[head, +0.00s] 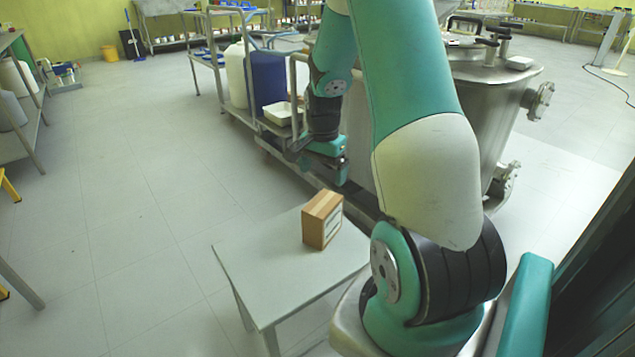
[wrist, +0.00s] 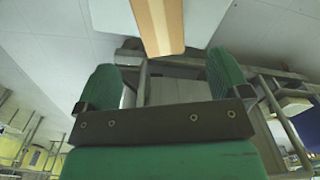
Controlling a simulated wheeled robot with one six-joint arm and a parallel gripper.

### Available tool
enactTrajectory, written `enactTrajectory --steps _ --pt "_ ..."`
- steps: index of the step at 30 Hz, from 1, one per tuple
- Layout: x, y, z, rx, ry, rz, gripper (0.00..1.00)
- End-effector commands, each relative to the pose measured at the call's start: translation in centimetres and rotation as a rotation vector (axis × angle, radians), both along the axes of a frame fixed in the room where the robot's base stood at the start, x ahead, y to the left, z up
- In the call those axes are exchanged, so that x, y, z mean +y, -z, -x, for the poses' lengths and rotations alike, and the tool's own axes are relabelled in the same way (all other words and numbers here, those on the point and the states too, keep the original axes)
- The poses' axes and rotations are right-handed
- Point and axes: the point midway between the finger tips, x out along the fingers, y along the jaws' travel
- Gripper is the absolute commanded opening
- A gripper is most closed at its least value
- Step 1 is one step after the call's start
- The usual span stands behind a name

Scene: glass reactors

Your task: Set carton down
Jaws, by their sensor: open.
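The carton (head: 322,219) is a small brown box with a pale label on one side. It stands on the grey top of a small table (head: 270,272), near its far right part. My gripper (head: 330,165) is above and beyond the carton in the head view, apart from it. In the wrist view my gripper (wrist: 163,88) shows two green fingers spread apart with nothing between them. The carton (wrist: 158,22) shows at the top of the wrist view, beyond the fingertips. Its lower part is cut off there.
A cart with a blue container (head: 268,85) and a white tray (head: 283,113) stands behind my gripper. A large steel vessel (head: 500,100) is at the right. The left part of the small table is bare, and the floor (head: 120,200) at left is clear.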

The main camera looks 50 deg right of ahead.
Motion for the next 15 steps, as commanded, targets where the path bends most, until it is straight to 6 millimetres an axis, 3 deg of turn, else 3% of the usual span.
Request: enactTrajectory --steps 5,8,11,13,15 --pt "0.2 -0.5 -0.1 -0.002 -0.009 -0.001 0.94" --pt "2.6 -1.9 -1.0 -0.022 -0.109 -0.01 0.94" --pt "8.7 -5.0 -2.2 -0.071 -0.36 -0.035 0.94" --pt "14.8 -7.7 -2.2 -0.117 -0.618 -0.063 0.94" --pt "21.3 -10.3 -0.7 -0.167 -0.908 -0.093 0.94"
